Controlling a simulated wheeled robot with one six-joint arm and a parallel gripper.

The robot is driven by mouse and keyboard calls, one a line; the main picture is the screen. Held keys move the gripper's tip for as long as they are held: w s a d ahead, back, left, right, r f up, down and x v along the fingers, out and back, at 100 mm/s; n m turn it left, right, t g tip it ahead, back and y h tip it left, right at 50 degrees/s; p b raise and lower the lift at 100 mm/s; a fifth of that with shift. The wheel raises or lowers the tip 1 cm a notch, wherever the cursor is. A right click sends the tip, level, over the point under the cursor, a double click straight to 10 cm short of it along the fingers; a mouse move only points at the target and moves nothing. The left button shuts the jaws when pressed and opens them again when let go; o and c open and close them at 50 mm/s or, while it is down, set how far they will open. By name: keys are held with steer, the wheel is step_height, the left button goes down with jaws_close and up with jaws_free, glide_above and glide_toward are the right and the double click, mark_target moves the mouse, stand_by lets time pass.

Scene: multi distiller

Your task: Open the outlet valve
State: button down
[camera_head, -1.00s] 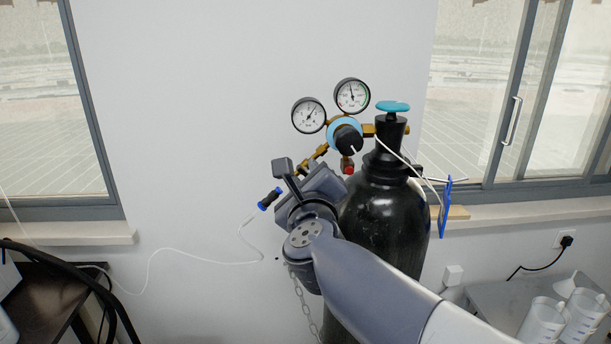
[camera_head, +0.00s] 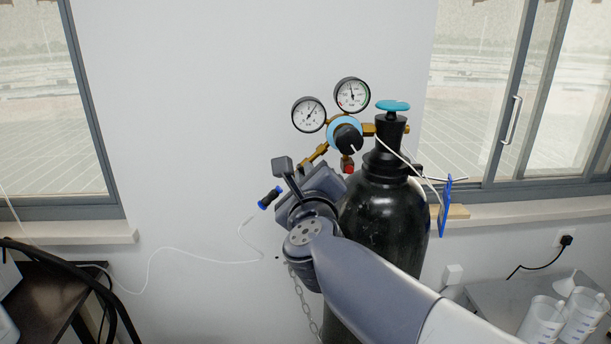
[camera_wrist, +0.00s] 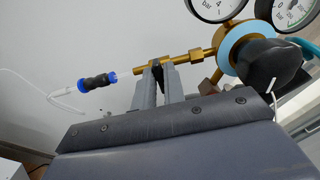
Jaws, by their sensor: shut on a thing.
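The outlet valve (camera_wrist: 156,70) is a small black handle on the brass outlet pipe (camera_wrist: 187,60), left of the regulator. My gripper (camera_wrist: 160,78) is shut on this handle, with one grey finger on each side of it. In the head view, my gripper body (camera_head: 318,186) is in front of the valve and hides it. The pipe leads right to the regulator with its pale blue ring (camera_head: 345,131) and black knob (camera_head: 348,141). To the left, a clear tube runs to a black and blue connector (camera_wrist: 97,81).
The black gas cylinder (camera_head: 385,215) with a teal handwheel (camera_head: 393,106) stands right of my gripper. Two round gauges (camera_head: 308,115) (camera_head: 352,95) sit above the regulator. A thin white hose (camera_head: 200,258) hangs along the wall.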

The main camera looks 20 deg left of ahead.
steer(key=shift+n, duration=0.3)
steer(key=shift+f+n+p, duration=0.15)
steer(key=shift+n+p, duration=1.9)
steer(key=shift+n, duration=2.25)
steer(key=shift+f+n+p, duration=0.1)
steer(key=shift+n+p, duration=1.95)
steer(key=shift+n, duration=2.25)
